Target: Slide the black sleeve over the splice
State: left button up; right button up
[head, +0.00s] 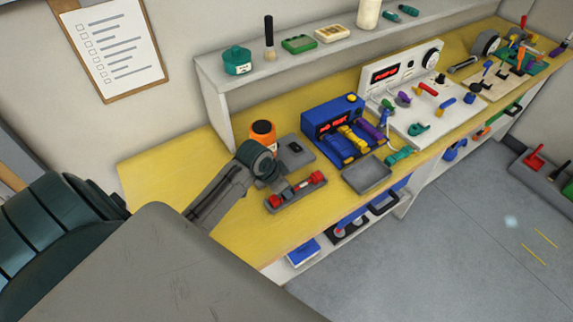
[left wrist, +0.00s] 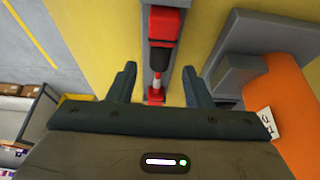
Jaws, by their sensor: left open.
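A grey tray-like fixture (head: 297,196) on the yellow bench holds a line of red and dark parts. In the left wrist view the black sleeve (left wrist: 161,59) sits against a red connector (left wrist: 164,23). A pale, narrow section, which looks like the splice (left wrist: 156,80), shows just below it, then another red piece (left wrist: 155,96). My left gripper (left wrist: 159,68) is open, with its two fingers on either side of the line, apart from the sleeve. In the head view my left gripper (head: 270,181) is over the fixture's left end and hides part of it. My right gripper is not in view.
The bench's front edge is close to the fixture. Bare yellow bench lies to the left.

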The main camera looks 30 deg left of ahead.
pick_arm(q)
jog(key=shift+p+x, duration=0.3)
jog(key=shift+x, duration=1.35)
jog(key=shift+w, duration=0.1)
grip_shut()
